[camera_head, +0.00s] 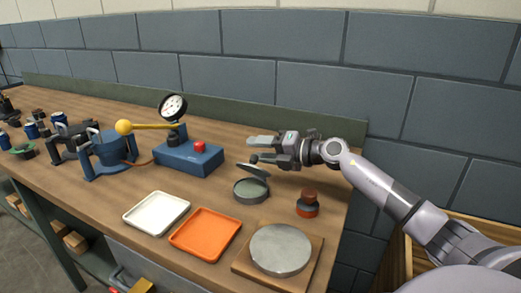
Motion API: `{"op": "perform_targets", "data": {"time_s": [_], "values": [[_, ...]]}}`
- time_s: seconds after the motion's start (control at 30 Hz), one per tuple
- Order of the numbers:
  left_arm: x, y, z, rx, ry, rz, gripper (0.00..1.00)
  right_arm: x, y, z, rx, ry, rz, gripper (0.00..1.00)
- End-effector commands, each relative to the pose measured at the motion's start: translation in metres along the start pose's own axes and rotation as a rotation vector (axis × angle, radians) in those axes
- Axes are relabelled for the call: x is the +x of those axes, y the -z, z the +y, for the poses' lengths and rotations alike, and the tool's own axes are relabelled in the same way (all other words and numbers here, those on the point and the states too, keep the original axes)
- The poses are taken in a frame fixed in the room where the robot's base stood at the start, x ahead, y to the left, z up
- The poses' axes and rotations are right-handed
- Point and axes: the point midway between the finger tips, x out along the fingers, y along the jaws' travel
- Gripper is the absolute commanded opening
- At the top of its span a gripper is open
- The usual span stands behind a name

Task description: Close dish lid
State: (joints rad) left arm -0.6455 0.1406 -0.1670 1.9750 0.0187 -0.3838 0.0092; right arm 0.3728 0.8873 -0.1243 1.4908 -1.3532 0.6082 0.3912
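A small round grey-green dish (251,191) stands on the workbench near the middle. Its lid (254,172) is open, tilted up and hinged on the dish. My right gripper (259,150) comes in from the right, just above and behind the raised lid. Its two fingers are spread apart, with nothing clearly held between them. A small dark knob (254,159) shows by the lower fingertip; I cannot tell whether it touches or belongs to the lid. My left gripper is not in view.
A blue device with a gauge (188,155) and yellow-knobbed lever stands left of the dish. A copper-brown stamp (307,204) is to its right. A white tray (157,213), an orange tray (205,234) and a grey disc (281,249) on a wooden board lie in front.

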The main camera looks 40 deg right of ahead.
Motion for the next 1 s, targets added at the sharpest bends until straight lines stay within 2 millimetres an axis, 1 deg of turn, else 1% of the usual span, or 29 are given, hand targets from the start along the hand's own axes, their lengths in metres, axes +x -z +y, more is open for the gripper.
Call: {"op": "perform_targets", "data": {"time_s": [0.17, 0.27, 0.5, 0.7, 0.83, 1.0], "values": [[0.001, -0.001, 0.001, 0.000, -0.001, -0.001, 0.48, -0.006, 0.000, -0.001, 0.000, 0.001, 0.000, 0.45], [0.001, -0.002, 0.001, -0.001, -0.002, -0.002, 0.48, -0.015, 0.000, -0.002, -0.001, 0.003, -0.001, 0.45], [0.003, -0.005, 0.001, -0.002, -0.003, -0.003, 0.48, -0.044, 0.001, -0.002, 0.000, 0.003, 0.000, 0.45], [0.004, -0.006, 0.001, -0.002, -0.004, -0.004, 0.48, -0.062, 0.000, -0.002, 0.000, 0.003, -0.001, 0.45], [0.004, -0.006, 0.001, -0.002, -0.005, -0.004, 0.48, -0.068, 0.000, -0.001, 0.000, 0.001, 0.000, 0.45], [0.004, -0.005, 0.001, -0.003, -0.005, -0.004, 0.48, -0.072, 0.000, 0.000, 0.000, 0.000, 0.000, 0.45]]}}
